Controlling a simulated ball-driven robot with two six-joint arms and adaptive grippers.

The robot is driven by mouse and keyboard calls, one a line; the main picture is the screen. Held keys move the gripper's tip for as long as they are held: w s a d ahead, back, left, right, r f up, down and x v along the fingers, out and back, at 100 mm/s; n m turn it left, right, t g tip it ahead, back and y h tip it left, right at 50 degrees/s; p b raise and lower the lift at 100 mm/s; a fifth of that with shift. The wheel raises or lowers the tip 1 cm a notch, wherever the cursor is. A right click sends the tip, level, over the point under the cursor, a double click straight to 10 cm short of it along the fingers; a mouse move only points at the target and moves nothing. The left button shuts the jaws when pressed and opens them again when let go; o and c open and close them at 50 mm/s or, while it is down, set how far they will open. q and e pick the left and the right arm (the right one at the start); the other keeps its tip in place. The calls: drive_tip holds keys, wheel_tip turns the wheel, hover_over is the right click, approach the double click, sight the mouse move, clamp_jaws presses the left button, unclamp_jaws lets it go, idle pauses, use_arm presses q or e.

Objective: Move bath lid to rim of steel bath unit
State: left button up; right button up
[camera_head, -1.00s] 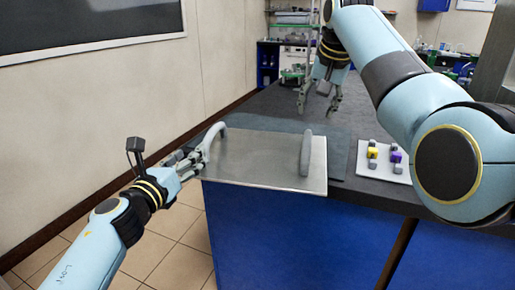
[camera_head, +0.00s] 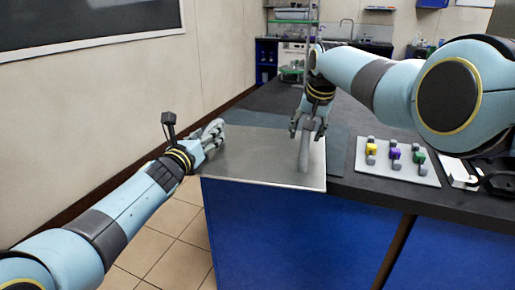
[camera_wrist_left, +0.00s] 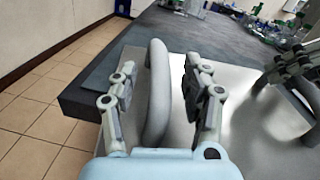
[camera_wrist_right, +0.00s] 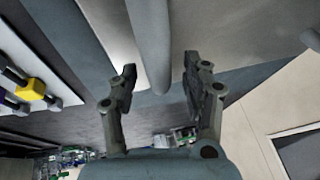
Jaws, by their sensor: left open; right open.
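The bath lid (camera_head: 255,165), a flat steel plate with two upright grey handles, lies at the near left corner of the dark bench. My left gripper (camera_head: 216,135) is open at its left handle; in the left wrist view that handle (camera_wrist_left: 158,95) stands between the spread fingers (camera_wrist_left: 160,85), apart from both. My right gripper (camera_head: 305,128) is open over the right handle (camera_head: 304,155). In the right wrist view the end of this handle (camera_wrist_right: 150,45) reaches between the open fingertips (camera_wrist_right: 160,62). I cannot make out the steel bath unit in any view.
A pale tray (camera_head: 400,178) with yellow, purple and green pieces lies right of the lid. A white item (camera_head: 459,172) is beside it. A dark grey mat (camera_head: 338,150) shows beside the lid.

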use_arm(q)
drive_tip(key=shift+w+d, duration=0.1)
drive_tip(key=shift+w, duration=0.05)
use_arm(e)
drive_tip(key=shift+f, duration=0.2)
use_arm(q)
clamp_jaws()
use_arm(e)
drive_tip(key=shift+w, duration=0.1)
clamp_jaws()
use_arm(q)
drive_tip(key=shift+r, duration=0.1)
